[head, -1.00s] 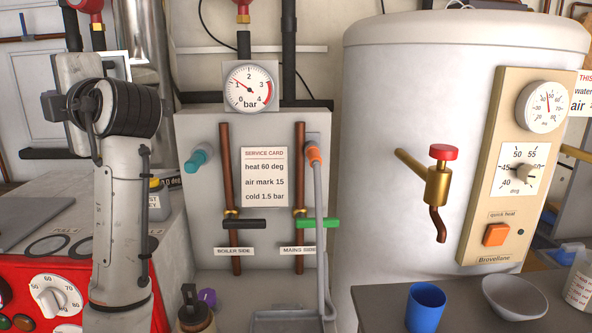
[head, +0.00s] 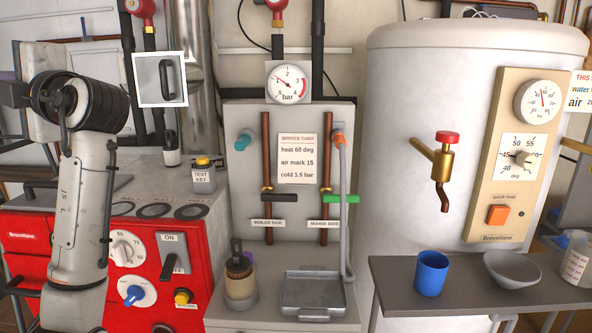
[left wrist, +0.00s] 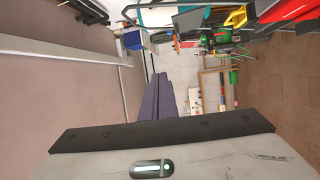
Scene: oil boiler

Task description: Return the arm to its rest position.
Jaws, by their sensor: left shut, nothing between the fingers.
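My left arm (head: 85,180) rises at the left of the head view, in front of the red boiler, with its dark joint at the top. Its gripper is outside the head view. In the left wrist view my left gripper (left wrist: 163,90) shows as two dark purple-grey fingers pressed together, with nothing between them. The fingers point out into the room, clear of any object close by. My right arm and gripper are in neither view.
The red boiler (head: 30,245) stands close behind my left arm. A grey panel (head: 343,116) with pipes and a gauge (head: 288,82) is in the middle. A white tank (head: 400,150) and a dark shelf (head: 455,297) with a blue cup (head: 431,273) stand right.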

